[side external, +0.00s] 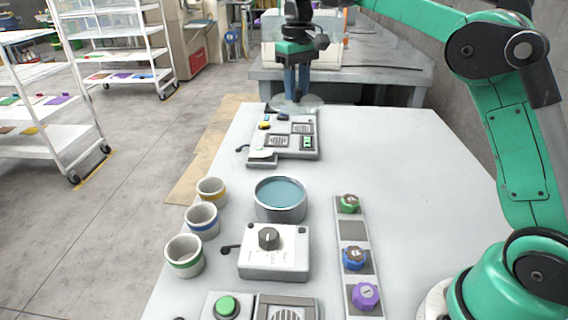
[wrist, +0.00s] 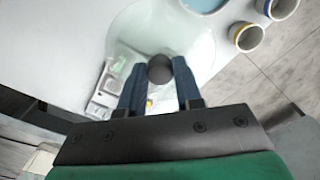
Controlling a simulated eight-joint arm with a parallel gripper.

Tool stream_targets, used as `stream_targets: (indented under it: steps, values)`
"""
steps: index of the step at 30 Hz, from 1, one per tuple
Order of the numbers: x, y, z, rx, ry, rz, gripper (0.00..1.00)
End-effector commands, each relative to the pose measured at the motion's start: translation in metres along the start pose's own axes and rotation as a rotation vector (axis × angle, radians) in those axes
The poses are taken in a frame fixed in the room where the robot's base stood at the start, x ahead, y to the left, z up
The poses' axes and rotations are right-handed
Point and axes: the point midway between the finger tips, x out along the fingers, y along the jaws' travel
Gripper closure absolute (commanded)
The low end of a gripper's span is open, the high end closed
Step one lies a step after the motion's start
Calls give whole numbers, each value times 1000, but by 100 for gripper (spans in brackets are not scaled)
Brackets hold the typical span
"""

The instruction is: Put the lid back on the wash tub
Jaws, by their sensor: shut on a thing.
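The wash tub (side external: 280,200) is a round grey tub with blue water in it, uncovered, standing mid-table in the side view. Part of it shows at the top edge of the wrist view (wrist: 205,4). The lid (wrist: 205,48) is a clear, see-through disc with a dark round knob (wrist: 159,69). My gripper (wrist: 158,72) is shut on this knob, one blue finger on each side. In the side view my gripper (side external: 296,94) holds the lid (side external: 313,101) near the table's far edge, beyond the tub. I cannot tell its exact height there.
A grey panel (side external: 282,126) with switches lies between lid and tub. Three cups with yellow, blue and green bands (side external: 202,219) stand left of the tub. A control box with a dial (side external: 274,251) is in front. A strip with coloured knobs (side external: 354,229) lies right. The right table is clear.

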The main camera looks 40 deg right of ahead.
Motion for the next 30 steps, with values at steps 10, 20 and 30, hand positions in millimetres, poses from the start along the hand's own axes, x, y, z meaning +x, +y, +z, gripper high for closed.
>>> stream_targets:
  steps: [10, 20, 30]
  values:
    - [52, -76, 40, -7, 0, 0, 100]
    - [74, -87, 52, -4, 0, 0, 100]
    - [109, -87, 52, -4, 0, 0, 100]
